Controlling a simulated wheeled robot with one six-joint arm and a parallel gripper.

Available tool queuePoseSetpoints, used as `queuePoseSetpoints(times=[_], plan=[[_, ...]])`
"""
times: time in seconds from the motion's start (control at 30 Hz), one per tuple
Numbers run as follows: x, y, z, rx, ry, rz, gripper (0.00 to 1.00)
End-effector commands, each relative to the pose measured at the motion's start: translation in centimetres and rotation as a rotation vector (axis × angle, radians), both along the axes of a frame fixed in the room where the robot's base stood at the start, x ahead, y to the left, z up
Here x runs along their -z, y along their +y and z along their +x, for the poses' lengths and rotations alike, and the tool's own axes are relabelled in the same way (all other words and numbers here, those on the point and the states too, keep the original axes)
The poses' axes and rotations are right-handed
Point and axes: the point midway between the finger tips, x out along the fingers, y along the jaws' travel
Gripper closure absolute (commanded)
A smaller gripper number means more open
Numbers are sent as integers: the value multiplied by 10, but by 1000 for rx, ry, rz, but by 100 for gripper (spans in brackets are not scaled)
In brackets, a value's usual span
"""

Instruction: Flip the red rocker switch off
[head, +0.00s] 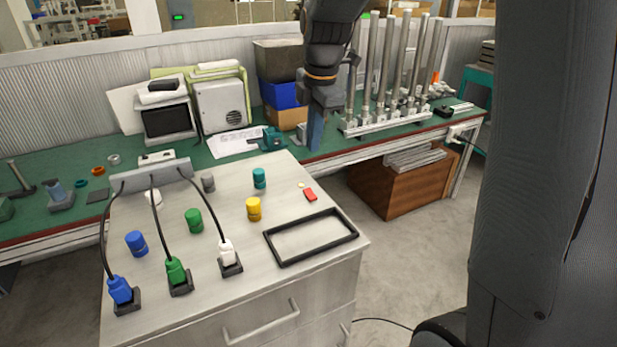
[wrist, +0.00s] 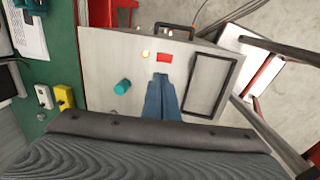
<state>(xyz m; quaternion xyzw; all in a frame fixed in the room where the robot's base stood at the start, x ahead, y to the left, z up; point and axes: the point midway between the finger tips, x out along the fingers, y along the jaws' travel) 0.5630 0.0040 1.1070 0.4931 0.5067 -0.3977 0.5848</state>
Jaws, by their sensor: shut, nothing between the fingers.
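The red rocker switch (head: 310,194) lies on the pale cabinet top (head: 225,270), between a small pale yellow button and the black frame. In the wrist view the red switch (wrist: 165,57) is just beyond my fingertips, with the yellow button (wrist: 145,54) to its left. Which side of the rocker is pressed is too small to tell. My gripper (head: 315,147) has its blue-grey fingers together, pointing down, and appears above the switch in the head view, apart from it. The closed fingers also show in the wrist view (wrist: 161,77), holding nothing.
A teal cylinder (head: 259,178) and a yellow cylinder (head: 254,209) stand left of the switch. The empty black frame (head: 311,236) lies in front. Blue, green and white plugs (head: 228,254) with black cables stand at the front left. A green bench (head: 70,215) runs behind.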

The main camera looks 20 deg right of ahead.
Motion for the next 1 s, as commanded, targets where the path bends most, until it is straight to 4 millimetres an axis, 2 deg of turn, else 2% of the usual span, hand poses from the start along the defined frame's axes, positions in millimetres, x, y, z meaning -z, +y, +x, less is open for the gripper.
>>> queuePoseSetpoints(times=[0.23,0.37,0.8,1.0], plan=[[3,0,0,1,1,0,100],[16,0,1,3,5,0,100],[93,1,14,5,4,0,100],[119,2,19,6,4,0,100]])
